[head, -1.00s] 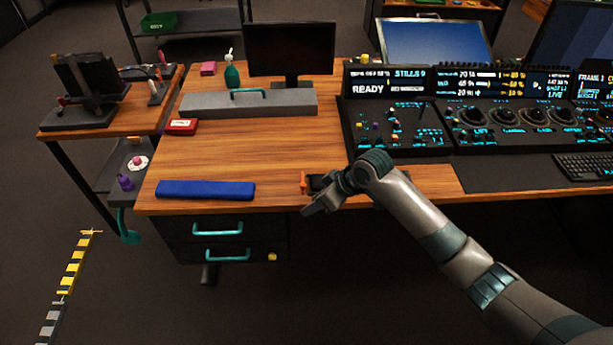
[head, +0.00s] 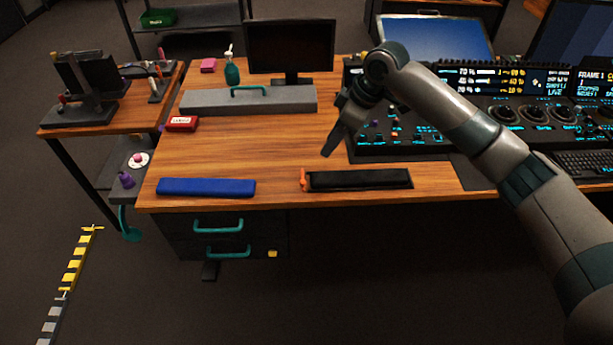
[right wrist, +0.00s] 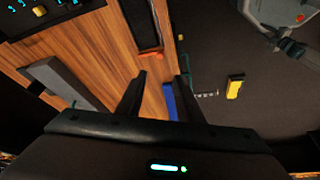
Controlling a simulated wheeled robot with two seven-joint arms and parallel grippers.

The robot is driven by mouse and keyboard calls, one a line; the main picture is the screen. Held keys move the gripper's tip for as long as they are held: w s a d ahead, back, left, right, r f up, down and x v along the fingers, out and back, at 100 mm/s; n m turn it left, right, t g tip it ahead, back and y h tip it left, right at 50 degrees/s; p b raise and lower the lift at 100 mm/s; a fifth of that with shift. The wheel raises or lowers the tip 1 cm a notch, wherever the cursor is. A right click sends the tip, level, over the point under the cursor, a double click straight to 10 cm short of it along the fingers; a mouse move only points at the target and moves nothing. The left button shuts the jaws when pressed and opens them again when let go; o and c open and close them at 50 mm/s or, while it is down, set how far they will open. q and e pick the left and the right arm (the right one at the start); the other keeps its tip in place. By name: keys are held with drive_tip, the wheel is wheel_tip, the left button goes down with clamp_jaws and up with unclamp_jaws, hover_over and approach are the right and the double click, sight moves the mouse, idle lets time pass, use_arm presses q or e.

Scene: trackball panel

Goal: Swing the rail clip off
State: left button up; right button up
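A long black rail or tray (head: 360,180) lies near the front edge of the wooden desk. A small orange clip (head: 304,180) sits at its left end; I cannot tell whether it is latched. My right gripper (head: 329,150) is above the desk, behind and above the clip, apart from it, with fingers pointing down. In the right wrist view the fingers (right wrist: 163,78) are spread with nothing between them. The rail also shows there (right wrist: 138,22), with the orange clip (right wrist: 150,54) at its near end, beyond the fingertips. My left gripper is not in view.
A blue bar (head: 206,188) lies left of the rail. A control console (head: 400,130) stands at the right. The desk's middle is clear.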

sight(303, 181)
drive_tip(key=shift+f, duration=0.15)
